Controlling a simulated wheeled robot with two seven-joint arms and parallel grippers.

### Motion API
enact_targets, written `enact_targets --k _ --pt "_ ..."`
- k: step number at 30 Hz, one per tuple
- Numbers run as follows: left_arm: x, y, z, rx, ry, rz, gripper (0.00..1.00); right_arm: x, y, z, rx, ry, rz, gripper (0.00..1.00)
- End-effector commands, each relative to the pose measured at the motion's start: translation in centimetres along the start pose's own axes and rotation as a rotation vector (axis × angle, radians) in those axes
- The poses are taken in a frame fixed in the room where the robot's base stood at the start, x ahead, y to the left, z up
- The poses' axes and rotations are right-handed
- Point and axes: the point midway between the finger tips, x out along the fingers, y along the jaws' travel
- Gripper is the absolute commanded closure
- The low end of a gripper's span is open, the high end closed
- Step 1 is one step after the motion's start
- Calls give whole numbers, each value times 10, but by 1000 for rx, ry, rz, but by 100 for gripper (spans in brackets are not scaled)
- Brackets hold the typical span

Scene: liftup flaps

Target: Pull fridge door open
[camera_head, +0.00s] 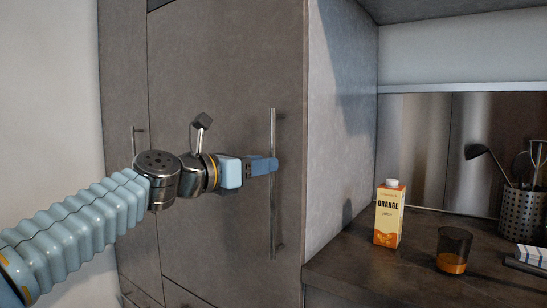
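The fridge door (220,100) is a tall grey-brown cabinet panel, and it looks closed, flush with the frame. Its handle (273,215) is a long vertical metal bar near the door's right edge. My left gripper (271,164) reaches in from the left, with its blue fingers at the middle of the handle. The fingers overlap the bar and hide a short piece of it. The gap between the fingers is hidden, so I cannot tell whether they are closed on the bar. My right gripper is not in view.
Right of the tall cabinet is a dark counter (420,280). An orange juice carton (388,214), a glass with orange liquid (453,252) and a metal utensil holder (521,212) stand on it. A neighbouring panel with a handle (133,145) is at the left.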

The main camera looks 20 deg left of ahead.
Motion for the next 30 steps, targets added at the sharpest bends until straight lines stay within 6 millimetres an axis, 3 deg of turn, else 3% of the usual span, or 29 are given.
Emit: enact_targets --k 6,17,25,30 --pt "32 0 1 -1 1 -1 64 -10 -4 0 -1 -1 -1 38" --pt "39 0 0 1 0 1 64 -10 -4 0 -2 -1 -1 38" --pt "39 0 0 1 0 1 100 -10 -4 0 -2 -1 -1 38" --pt "39 0 0 1 0 1 100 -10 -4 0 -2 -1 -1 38"
